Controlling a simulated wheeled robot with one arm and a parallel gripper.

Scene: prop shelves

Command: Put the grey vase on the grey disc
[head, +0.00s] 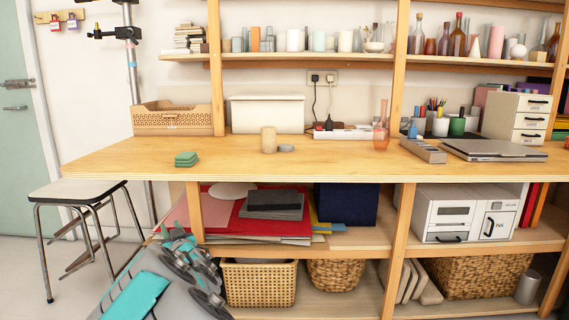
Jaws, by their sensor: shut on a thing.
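A grey disc (286,148) lies flat on the wooden tabletop, near its middle. A tan cylinder (268,139) stands upright close to the disc's left side. The top of the disc looks bare. I cannot pick out a vase on the tabletop that is clearly grey. Part of my arm shows at the lower left, in front of the bench and below the tabletop. I cannot make out fingertips or a held thing there.
Green sponges (186,159) lie on the left of the tabletop. A pink glass bottle (381,127), a grey tray (423,150) and a laptop (493,149) stand to the right. A stool (77,190) is at the left. The tabletop's front middle is clear.

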